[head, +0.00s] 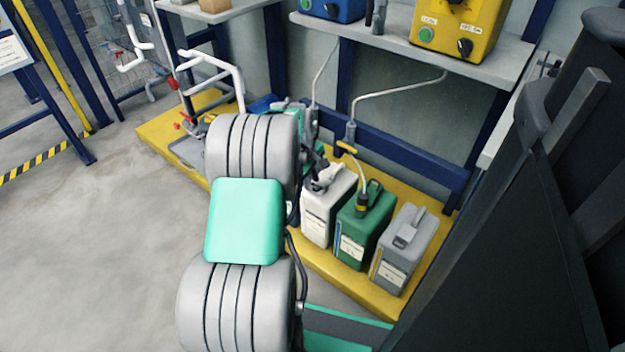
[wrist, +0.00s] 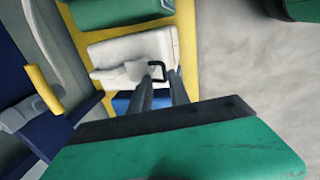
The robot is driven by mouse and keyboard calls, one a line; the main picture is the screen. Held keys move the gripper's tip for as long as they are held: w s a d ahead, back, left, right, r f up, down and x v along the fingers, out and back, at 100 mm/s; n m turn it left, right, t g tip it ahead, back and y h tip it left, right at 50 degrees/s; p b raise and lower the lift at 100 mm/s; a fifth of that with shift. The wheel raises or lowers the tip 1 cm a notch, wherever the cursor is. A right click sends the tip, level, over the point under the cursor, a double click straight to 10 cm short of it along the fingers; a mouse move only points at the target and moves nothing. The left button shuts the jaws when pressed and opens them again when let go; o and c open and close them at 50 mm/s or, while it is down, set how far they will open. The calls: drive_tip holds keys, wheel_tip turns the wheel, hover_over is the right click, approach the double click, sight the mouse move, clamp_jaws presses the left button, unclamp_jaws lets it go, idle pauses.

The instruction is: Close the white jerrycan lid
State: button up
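The white jerrycan (head: 316,217) stands upright on the yellow platform, left of the green jerrycan. Its top is partly hidden by my gripper (head: 318,168) in the head view. In the wrist view the white jerrycan (wrist: 108,52) lies ahead of my fingertips. My gripper (wrist: 161,76) has its two dark fingers apart, at the can's top. A small black square-cornered loop (wrist: 156,65) shows by the fingertips; I cannot tell whether it belongs to the lid. Whether the fingers touch the can, and how far the lid is open, is unclear.
The green jerrycan (head: 351,238), with a hose and yellow fitting (head: 347,147) above it, and the grey jerrycan (head: 398,260) stand to the right on the yellow platform (head: 345,288). A shelf (head: 400,44) with a yellow control box (head: 460,28) overhangs behind. Open floor lies at left.

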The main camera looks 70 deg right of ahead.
drive_tip(key=shift+o, duration=0.4)
drive_tip(key=p+v, duration=0.3)
drive_tip(key=v, duration=0.4)
drive_tip(key=shift+r+p, duration=0.35)
drive_tip(key=shift+a, duration=0.1)
drive_tip(key=shift+c, duration=0.4)
